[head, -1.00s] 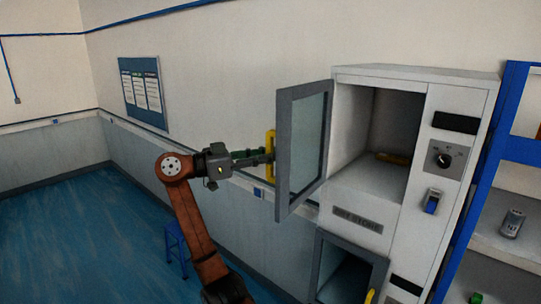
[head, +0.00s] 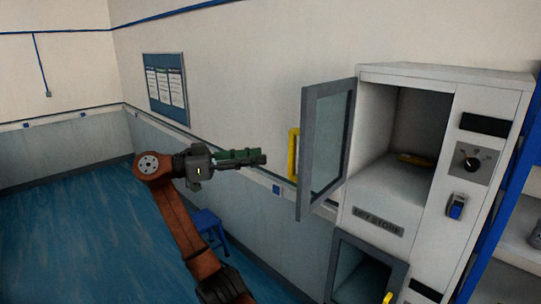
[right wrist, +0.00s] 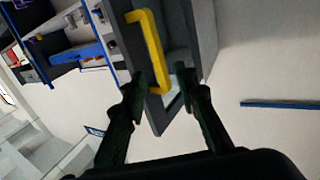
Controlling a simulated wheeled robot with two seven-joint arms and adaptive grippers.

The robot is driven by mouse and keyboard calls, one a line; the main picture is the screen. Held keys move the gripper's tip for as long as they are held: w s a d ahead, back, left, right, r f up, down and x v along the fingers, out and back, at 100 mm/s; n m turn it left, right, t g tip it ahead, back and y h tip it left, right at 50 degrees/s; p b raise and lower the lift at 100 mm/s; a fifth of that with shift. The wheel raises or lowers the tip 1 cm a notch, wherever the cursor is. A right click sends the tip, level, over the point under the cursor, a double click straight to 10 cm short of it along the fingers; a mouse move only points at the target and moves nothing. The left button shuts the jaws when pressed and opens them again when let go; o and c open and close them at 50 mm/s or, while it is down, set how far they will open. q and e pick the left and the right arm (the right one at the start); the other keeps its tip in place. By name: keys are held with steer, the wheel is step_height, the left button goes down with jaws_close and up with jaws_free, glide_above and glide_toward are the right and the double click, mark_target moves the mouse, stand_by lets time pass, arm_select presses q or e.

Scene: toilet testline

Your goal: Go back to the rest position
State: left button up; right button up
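My right gripper (head: 262,157) is in the middle of the head view, to the left of the open upper cabinet door (head: 326,140). A gap shows between its fingertips and the door's yellow handle (head: 293,154). In the right wrist view, the fingers of my right gripper (right wrist: 162,84) are spread and empty. The yellow handle (right wrist: 150,48) shows beyond them on the grey-framed door (right wrist: 205,35). My left gripper is not in view.
The upper compartment (head: 385,190) is open, with a yellow item (head: 416,159) inside. A lower door (head: 362,268) has a yellow handle (head: 387,298). A blue stool (head: 207,222) stands behind my arm. A blue shelf frame (head: 512,185) is at right. The floor (head: 75,235) at left is clear.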

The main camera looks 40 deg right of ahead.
steer(key=shift+w+a, duration=0.25)
steer(key=shift+a, duration=0.25)
